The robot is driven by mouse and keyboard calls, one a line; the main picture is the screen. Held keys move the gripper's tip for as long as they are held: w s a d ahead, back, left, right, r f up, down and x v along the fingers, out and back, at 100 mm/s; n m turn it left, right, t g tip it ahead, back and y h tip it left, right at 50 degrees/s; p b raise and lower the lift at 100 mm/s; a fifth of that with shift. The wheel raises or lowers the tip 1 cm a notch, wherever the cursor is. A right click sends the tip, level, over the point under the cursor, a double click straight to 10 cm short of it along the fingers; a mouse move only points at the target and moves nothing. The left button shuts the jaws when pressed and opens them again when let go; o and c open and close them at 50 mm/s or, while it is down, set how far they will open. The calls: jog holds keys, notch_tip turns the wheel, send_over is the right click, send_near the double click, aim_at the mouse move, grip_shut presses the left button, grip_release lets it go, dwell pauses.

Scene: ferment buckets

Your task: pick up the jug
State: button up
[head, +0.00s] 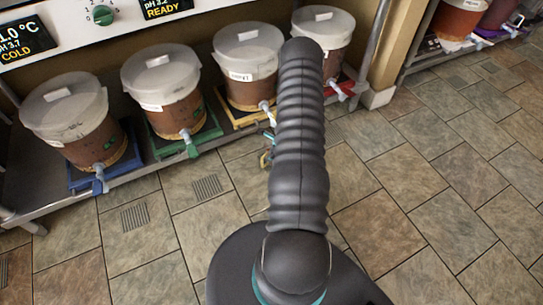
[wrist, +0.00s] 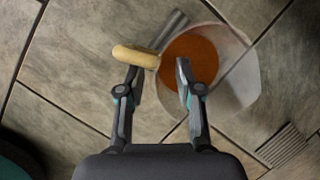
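The jug (wrist: 238,88) shows in the wrist view as a pale, translucent vessel with orange-brown liquid in it, seen from above against the floor tiles. A tan rounded bar (wrist: 136,57) and a grey metal rod (wrist: 172,30) lie at its left side; I cannot tell whether they belong to it. My gripper (wrist: 158,71) is open, its two fingers apart with nothing clearly held between them. The right fingertip overlaps the liquid in the picture, and the left one is just below the tan bar. The jug is hidden in the head view behind my arm.
Several lidded buckets with taps stand on a low rack in the head view, on blue (head: 107,174), green (head: 184,143), yellow and red trays. A second rack (head: 474,40) is at the upper right. Tiled floor (head: 430,170) is clear to the right; floor grates (head: 208,187) lie at left.

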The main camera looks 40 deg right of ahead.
grip_shut()
